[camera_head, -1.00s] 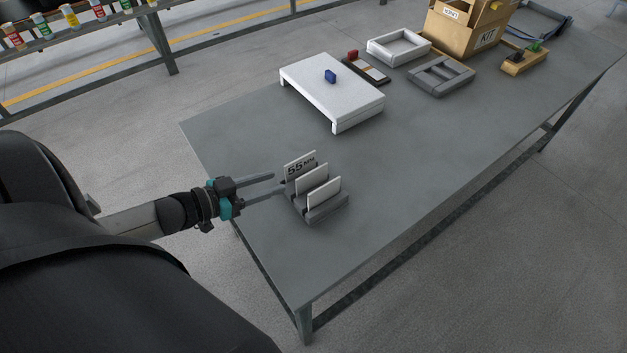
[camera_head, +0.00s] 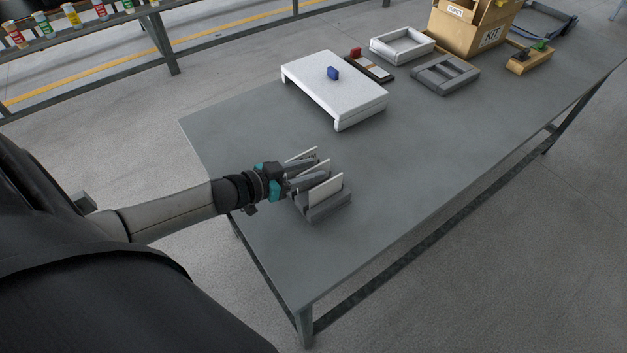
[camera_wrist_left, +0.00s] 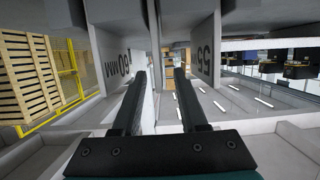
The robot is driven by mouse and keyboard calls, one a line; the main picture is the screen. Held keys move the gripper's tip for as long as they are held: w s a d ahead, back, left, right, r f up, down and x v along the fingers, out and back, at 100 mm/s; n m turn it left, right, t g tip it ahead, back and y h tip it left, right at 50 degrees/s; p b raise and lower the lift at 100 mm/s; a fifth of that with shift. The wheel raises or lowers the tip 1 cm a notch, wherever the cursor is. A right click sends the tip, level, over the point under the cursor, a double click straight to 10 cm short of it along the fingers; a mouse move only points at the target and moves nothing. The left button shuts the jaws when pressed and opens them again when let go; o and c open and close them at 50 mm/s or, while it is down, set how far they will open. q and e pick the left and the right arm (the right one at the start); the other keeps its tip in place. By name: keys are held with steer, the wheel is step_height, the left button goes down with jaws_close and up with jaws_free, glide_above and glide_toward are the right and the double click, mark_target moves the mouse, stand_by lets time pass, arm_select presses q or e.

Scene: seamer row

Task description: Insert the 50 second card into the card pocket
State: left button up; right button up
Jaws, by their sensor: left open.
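A grey rack (camera_head: 330,209) near the table's front left edge holds 3 upright white cards: a back card (camera_head: 302,155), a middle card (camera_head: 321,165) and a front card (camera_head: 326,190). My left gripper (camera_head: 306,180) is open at the rack, its fingers reaching in among the cards and partly hiding them. In the left wrist view, a thin pale card edge (camera_wrist_left: 154,45) shows between the fingers, apart from both. One with partly legible "MM" print (camera_wrist_left: 115,60) stands on the left. I cannot identify the card pocket or read "50".
The table's middle is clear.

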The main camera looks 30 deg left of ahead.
arm_select(q)
steer(key=shift+w+d+f, duration=0.2)
steer(key=shift+w+d, duration=0.05)
steer(key=shift+w, duration=0.4)
jaws_close()
